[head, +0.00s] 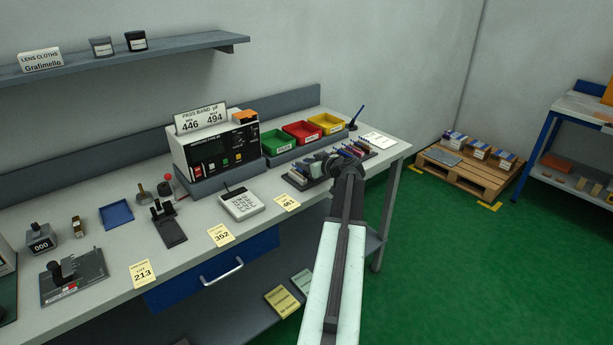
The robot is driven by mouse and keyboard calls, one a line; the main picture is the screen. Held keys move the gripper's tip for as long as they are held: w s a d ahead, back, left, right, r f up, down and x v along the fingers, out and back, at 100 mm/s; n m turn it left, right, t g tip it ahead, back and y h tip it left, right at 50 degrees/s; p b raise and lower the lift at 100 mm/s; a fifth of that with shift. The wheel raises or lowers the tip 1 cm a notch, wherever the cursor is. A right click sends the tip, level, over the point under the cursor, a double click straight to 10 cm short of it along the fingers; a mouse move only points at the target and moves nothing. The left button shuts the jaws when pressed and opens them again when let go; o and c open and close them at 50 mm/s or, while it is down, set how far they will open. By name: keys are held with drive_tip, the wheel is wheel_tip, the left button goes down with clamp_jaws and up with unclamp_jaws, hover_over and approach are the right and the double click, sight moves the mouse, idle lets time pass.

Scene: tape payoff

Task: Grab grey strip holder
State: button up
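A dark rack (374,155) stands near the right end of the grey workbench. It bears several small upright pieces in different colours, partly hidden by my arm. A few pale grey-looking pieces (303,171) show at its left part. They are too small for me to tell which one is the grey strip holder. My gripper (335,164) is over the middle of this rack, at the end of my outstretched arm. Its fingers are dark and overlap the rack, so I cannot tell whether they touch or hold anything.
Green, red and yellow bins (302,132) stand behind the rack. A white pad (378,140) lies at the right end. A loaded pallet (470,169) stands on the green floor.

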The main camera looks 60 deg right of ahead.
drive_tip(key=shift+x, duration=0.8)
clamp_jaws()
drive_tip(key=shift+r, duration=0.15)
